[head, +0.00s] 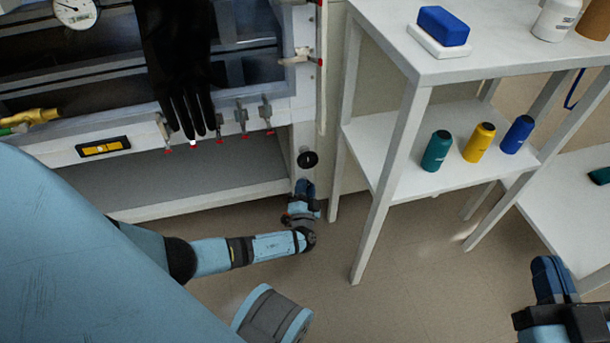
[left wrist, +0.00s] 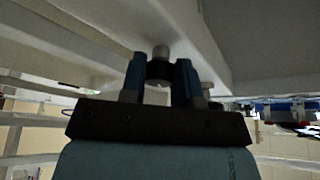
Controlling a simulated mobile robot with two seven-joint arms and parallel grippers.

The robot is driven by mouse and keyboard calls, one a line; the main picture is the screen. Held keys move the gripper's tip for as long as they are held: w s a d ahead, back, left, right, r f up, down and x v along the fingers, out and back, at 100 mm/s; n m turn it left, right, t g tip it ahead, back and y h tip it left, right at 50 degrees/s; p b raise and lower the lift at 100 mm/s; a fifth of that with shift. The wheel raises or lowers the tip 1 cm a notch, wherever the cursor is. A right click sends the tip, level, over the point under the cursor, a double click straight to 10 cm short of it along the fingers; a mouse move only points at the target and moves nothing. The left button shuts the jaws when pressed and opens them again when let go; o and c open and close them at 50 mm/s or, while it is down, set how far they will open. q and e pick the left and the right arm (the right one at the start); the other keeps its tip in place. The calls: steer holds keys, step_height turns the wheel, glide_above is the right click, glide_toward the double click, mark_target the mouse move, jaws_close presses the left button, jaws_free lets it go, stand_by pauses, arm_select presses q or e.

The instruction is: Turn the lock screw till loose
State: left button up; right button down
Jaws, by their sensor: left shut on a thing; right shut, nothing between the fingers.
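My left gripper (head: 304,186) is at the lower right corner post of the glovebox stand, with its blue fingers pointing up. In the left wrist view the gripper (left wrist: 161,80) is shut on the lock screw (left wrist: 159,72), a dark piece between the fingers. A grey round stub shows just above it, under a pale beam. In the head view the fingers and wrist hide the held part. A black round disc (head: 307,159) shows on the post just above the fingers. My right gripper (head: 552,279) is shut and empty at the lower right, over the floor.
The glovebox front (head: 215,130) has a hanging black glove (head: 178,60) and several red-tipped clamps. A white shelf unit (head: 400,100) with teal, yellow and blue bottles stands close to the right of my left gripper.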

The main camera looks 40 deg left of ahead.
arm_select(q)
steer(key=n+y, duration=0.2)
steer(key=n, duration=0.2)
steer(key=n+g+y, duration=0.1)
steer(key=n, duration=0.3)
steer(key=shift+w+n+y, duration=0.2)
steer(key=shift+n+y, duration=0.2)
steer(key=o, duration=0.9)
steer(key=shift+f, duration=0.1)
steer(key=shift+d, duration=0.1)
steer(key=shift+s, duration=0.1)
